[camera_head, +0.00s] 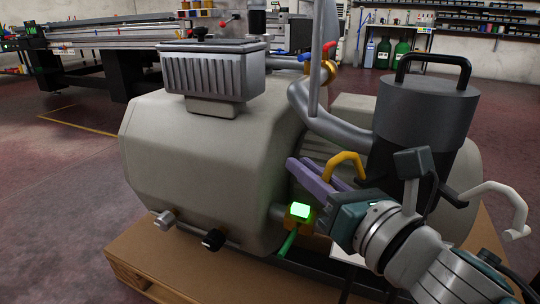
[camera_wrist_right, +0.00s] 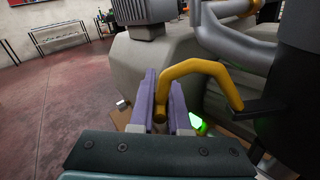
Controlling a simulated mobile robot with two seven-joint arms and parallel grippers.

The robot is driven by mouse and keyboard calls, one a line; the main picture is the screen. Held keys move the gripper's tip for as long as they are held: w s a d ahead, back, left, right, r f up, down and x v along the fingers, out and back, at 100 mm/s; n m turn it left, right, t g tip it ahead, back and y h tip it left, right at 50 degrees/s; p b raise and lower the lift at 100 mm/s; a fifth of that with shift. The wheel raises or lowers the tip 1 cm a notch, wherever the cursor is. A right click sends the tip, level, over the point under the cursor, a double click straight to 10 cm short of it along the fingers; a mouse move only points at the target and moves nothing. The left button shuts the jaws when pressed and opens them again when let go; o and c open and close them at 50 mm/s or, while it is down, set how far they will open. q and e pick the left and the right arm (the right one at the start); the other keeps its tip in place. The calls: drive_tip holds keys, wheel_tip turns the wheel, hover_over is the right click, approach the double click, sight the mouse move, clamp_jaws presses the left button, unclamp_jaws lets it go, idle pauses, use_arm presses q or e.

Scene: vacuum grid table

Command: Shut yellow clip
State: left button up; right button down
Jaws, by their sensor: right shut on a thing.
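The yellow clip (camera_head: 347,158) is a bent, arched handle on the side of the dark cylindrical canister (camera_head: 415,125). In the right wrist view the yellow clip (camera_wrist_right: 205,68) arches from a black bracket at the right to an end low between my fingers. My right gripper (camera_head: 310,168) has purple fingers and points up and left beside the canister. In its own wrist view the right gripper (camera_wrist_right: 163,82) is shut on the clip's free end, with a purple finger on each side. The fingers hide part of that end. My left gripper is not in view.
A white clip (camera_head: 505,200) sticks out on the canister's right side. A grey hose (camera_head: 325,120) runs into the canister from the large beige pump body (camera_head: 190,165). A green-lit box (camera_head: 300,211) sits just below my right fingers. A wooden pallet (camera_head: 160,265) lies underneath.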

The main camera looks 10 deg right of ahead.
drive_tip(key=shift+r, duration=0.25)
idle(0.3)
drive_tip(key=w+d+r+m+p, duration=0.2)
drive_tip(key=d+r+m+p, duration=0.3)
drive_tip(key=m, duration=0.9)
drive_tip(key=shift+d+r+p, duration=0.3)
drive_tip(key=shift+d+p, duration=0.2)
drive_tip(key=shift+p, duration=0.7)
drive_tip(key=shift+m, duration=0.3)
drive_tip(key=c, duration=0.9)
unclamp_jaws()
drive_tip(key=shift+f, duration=0.1)
